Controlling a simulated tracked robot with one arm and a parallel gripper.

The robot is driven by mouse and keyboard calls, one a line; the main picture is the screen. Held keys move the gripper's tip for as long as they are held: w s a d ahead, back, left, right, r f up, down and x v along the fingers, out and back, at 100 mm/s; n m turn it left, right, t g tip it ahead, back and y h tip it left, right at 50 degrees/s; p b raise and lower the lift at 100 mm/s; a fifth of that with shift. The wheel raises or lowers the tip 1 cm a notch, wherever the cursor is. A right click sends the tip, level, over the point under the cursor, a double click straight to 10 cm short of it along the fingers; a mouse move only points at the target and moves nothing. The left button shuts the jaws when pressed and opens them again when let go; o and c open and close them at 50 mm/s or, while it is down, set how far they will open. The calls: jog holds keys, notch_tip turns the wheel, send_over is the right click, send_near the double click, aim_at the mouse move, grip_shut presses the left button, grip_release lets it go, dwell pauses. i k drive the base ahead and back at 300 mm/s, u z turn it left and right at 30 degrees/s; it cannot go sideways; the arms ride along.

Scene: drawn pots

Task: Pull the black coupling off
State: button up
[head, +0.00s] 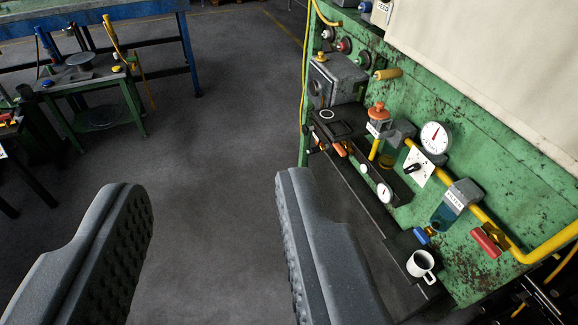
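My gripper (208,185) is open in the foreground, its two grey ribbed fingers wide apart with only bare floor showing between them. It is left of a green, worn work panel (515,205) carrying yellow air pipe and fittings, and apart from it. I cannot surely pick out the black coupling among the small dark parts there. A small black knob (411,168) sits on a white plate on the panel. A dark flat part with a ring (327,115) lies on the ledge by a grey box (337,79).
The ledge holds a white mug (421,265) and a small white dial (384,193). A gauge (435,137), a blue filter bowl (444,213) and a red-handled valve (489,240) are on the panel. A green trolley (92,82) stands at upper left. The floor (220,120) between is clear.

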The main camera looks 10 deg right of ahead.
aim_at(322, 148)
jog(key=u, duration=0.2)
jog(key=k, duration=0.65)
jog(key=u, duration=0.65)
jog(key=i, duration=2)
jog(key=z, duration=0.85)
jog(key=i, duration=1.05)
jog(key=z, duration=0.7)
jog(key=k, duration=0.8)
jog(key=z, duration=0.15)
jog(key=i, duration=0.65)
